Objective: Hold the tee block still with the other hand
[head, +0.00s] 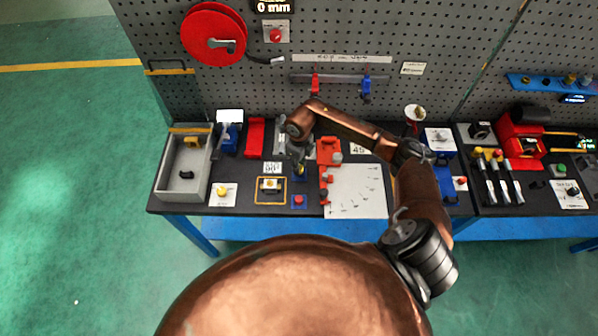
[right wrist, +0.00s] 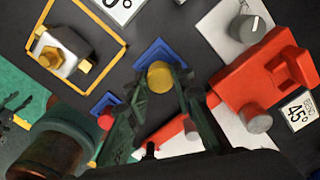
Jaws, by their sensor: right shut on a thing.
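A pale block with brass-yellow fittings, which looks like the tee block (head: 270,184), sits inside a yellow-orange outline on the bench. It also shows at the upper left of the right wrist view (right wrist: 66,50). My right gripper (head: 299,166) is just right of it and behind it, not touching it. Its dark fingers are closed around a round yellow knob (right wrist: 160,77) over a blue square base, seen in the right wrist view. The fingers partly hide this knob in the head view. My left gripper is in neither view.
A red button on a blue pad (head: 299,200) is in front of the right gripper. A red clamp fixture (head: 325,178) and white board (head: 357,190) lie to the right. A grey open tray (head: 161,181) stands at the left. A pegboard (head: 420,40) closes the back.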

